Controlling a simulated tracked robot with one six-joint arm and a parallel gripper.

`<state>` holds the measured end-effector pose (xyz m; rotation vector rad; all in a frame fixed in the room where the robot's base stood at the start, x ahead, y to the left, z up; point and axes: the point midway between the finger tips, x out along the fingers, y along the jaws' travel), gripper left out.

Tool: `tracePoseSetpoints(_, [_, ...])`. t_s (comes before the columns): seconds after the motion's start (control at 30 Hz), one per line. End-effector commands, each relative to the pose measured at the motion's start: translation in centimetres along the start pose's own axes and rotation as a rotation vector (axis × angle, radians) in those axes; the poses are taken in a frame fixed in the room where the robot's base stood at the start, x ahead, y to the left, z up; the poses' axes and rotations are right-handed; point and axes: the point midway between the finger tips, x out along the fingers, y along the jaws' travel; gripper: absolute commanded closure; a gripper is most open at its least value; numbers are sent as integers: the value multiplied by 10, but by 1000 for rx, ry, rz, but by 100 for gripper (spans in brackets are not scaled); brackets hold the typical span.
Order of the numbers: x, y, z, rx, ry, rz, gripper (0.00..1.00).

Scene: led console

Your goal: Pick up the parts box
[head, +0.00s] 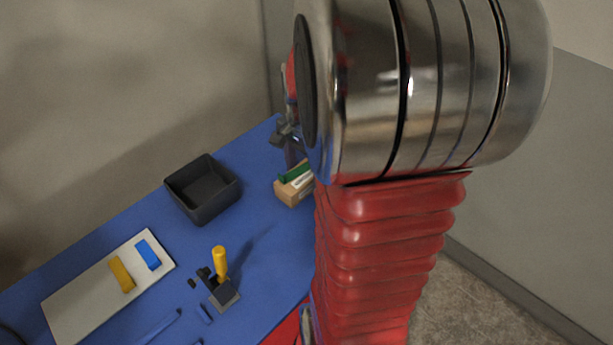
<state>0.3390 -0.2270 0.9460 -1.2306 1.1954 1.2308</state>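A small tan cardboard box (290,194), which looks like the parts box, sits on the blue table. It has a white label and a green piece along its top. My arm covers its right side. My gripper (288,138) shows as a dark shape just behind and above the box in the picture, partly hidden by my large arm joint. Its fingertips are too small and covered to tell their opening. I cannot tell whether it touches the box.
An empty dark bin (203,188) stands left of the box. A pale board (88,304) holds a yellow block (122,274) and a blue block (148,254). A dark device with a yellow handle (220,262) stands near the front edge. Blue table surface is clear between them.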

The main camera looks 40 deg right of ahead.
Motion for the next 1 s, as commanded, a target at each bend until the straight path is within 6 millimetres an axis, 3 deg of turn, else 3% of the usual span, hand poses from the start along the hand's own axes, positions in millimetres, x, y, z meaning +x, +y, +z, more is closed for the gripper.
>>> tracePoseSetpoints(0.6, [0,0,0,1,0,0,83])
tracePoseSetpoints(0.83, [-2,0,-1,1,1,-1,83])
tracePoseSetpoints(1.0, [-16,-1,-1,1,3,-3,83])
